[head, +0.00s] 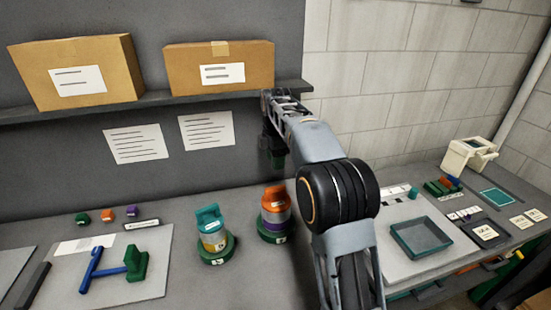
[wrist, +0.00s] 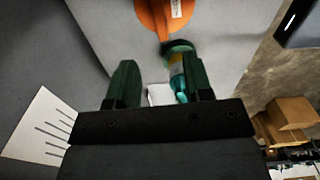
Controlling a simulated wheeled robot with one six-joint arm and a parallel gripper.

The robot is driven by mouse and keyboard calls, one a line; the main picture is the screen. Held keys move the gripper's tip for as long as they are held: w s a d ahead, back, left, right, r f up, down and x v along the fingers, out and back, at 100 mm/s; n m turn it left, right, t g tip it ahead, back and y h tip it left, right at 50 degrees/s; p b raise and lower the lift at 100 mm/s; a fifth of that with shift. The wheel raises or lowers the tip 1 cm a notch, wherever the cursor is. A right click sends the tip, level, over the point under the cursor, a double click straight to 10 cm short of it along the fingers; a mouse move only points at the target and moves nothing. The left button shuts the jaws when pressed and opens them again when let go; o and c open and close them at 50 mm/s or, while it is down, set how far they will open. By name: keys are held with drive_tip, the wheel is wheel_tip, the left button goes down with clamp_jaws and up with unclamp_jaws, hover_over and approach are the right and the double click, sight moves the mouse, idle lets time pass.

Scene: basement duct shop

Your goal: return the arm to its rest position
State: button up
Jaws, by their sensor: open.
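My arm reaches from the lower right of the head view toward the back wall. My gripper (head: 277,158), with green fingers, is at its far end, below the shelf and above the bench, partly hidden by the arm. In the wrist view my gripper (wrist: 160,82) shows two green fingers spread apart, with nothing held between them. An orange-and-purple container (head: 275,208) on a green base stands on the bench below it. A teal-topped container (head: 211,228) on a green base stands to its left.
Cardboard boxes (head: 220,67) sit on the shelf (head: 150,98) close above my gripper. A blue-and-green tool (head: 110,268) lies on a pale mat at left. A tray (head: 421,238) and a small white machine (head: 468,155) are on the right bench.

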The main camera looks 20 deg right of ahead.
sight(276, 188)
wheel_tip(276, 188, down, 4)
drive_tip(key=m, duration=0.5)
drive_tip(key=shift+s+r+m, duration=0.1)
drive_tip(key=shift+m, duration=0.3)
drive_tip(key=s+f+m+t, duration=0.2)
drive_tip(key=s+m, duration=1.1)
drive_tip(key=s, duration=1.4)
drive_tip(key=shift+t, duration=1.1)
drive_tip(key=shift+f, duration=0.1)
